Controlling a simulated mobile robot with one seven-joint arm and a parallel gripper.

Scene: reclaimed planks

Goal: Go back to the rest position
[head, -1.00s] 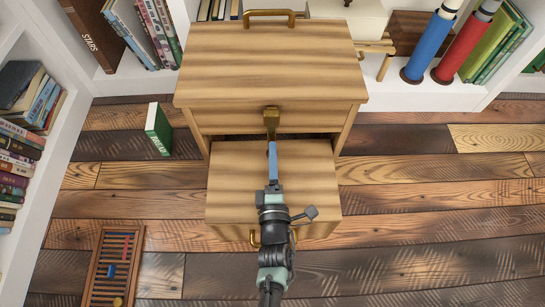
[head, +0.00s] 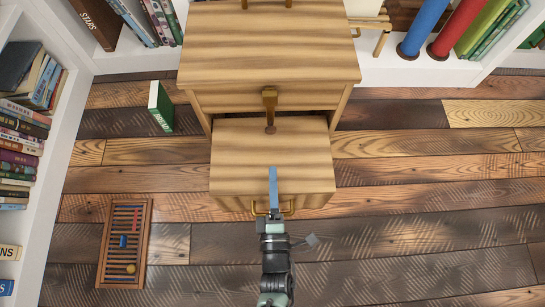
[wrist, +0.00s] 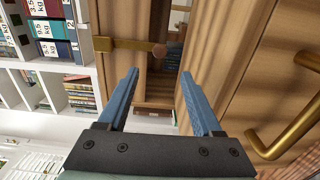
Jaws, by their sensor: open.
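My gripper (head: 273,190) is in front of the wooden cabinet (head: 268,55), over the front part of a pulled-out drawer (head: 235,160) in the head view. In the wrist view my gripper (wrist: 160,95) shows two blue fingers apart with nothing between them. A brass handle (head: 270,100) with a round end stands on the cabinet's front above the drawer. The drawer's brass handle (head: 287,208) is partly behind my gripper in the head view. The inside of the drawer is hidden in the head view.
A green book (head: 160,108) stands on the floor left of the cabinet. A wooden abacus (head: 125,243) lies at the lower left. White bookshelves (head: 65,125) line the left and back. The plank floor (head: 430,195) on the right is clear.

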